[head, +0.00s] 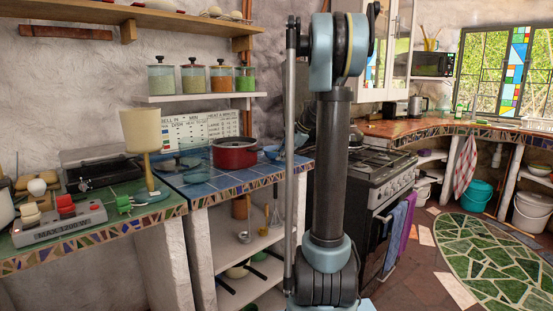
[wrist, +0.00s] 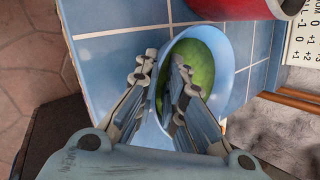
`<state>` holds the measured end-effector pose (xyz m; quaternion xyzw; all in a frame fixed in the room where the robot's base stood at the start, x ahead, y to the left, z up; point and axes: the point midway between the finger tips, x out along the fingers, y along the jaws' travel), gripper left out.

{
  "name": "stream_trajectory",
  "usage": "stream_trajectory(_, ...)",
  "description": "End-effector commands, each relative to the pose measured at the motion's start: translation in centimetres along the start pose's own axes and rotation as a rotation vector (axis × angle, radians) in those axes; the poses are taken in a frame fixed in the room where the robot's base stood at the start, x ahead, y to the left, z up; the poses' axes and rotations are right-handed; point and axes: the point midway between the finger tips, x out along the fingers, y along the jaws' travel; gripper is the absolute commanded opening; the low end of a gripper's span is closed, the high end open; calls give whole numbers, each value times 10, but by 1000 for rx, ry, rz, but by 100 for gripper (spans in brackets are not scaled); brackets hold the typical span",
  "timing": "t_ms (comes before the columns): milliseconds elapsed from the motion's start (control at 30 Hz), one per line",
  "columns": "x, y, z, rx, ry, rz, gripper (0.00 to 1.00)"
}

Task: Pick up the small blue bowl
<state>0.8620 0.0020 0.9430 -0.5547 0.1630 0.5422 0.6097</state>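The small blue bowl (wrist: 222,55) lies under my gripper in the wrist view, on blue tiles. Its inside shows green; I cannot tell whether that is contents or colouring. My gripper (wrist: 165,64) has its fingers apart, straddling the bowl's near-left rim. The left finger is outside the rim over the tiles, and the right finger is over the bowl's inside. I cannot tell whether either finger touches the bowl. In the head view the bowl (head: 271,152) shows partly beside my arm, right of the red pot. The gripper is hidden there behind my arm.
The red pot (head: 235,153) stands close by the bowl; it also shows at the top of the wrist view (wrist: 240,8). The blue-tiled counter (head: 205,180) has a mosaic edge. A stove (head: 385,165) stands to the right. A shelf with jars (head: 195,98) hangs above.

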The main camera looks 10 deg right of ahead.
Motion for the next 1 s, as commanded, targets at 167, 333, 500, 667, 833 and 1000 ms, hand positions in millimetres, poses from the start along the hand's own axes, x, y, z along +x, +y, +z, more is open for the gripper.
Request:
stream_trajectory(167, 0, 0, 0, 0, 0, -1, 0)
stream_trajectory(333, -2, -1, 1, 0, 0, -1, 0)
stream_trajectory(500, -13, -8, 6, 0, 0, -1, 0)
stream_trajectory(667, -35, -22, 15, 0, 0, -1, 0)
stream_trajectory(833, -58, -36, 24, 0, 0, -1, 0)
stream_trajectory(1000, -74, -46, 31, 0, 0, 0, 0)
